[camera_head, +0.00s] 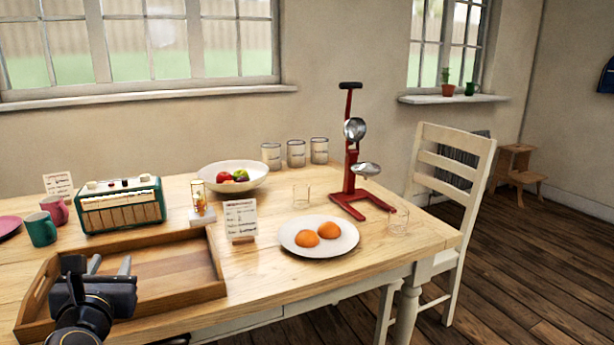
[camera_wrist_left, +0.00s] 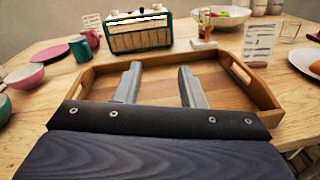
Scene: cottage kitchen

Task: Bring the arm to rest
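My left gripper (camera_head: 108,266) is above the front of the wooden tray (camera_head: 215,270), with its two fingers apart and nothing between them. In the left wrist view my left gripper (camera_wrist_left: 160,80) also shows open, its fingers pointing over the empty floor of the tray (camera_wrist_left: 268,98). My right gripper is in neither view.
Behind the tray stand a green radio (camera_head: 120,205), a teal mug (camera_head: 41,229) and a pink mug (camera_head: 55,210). To its right are a card (camera_head: 240,216), a plate with orange halves (camera_head: 319,249), two glasses and a red juice press (camera_head: 352,175). A white chair (camera_head: 455,165) stands at the right.

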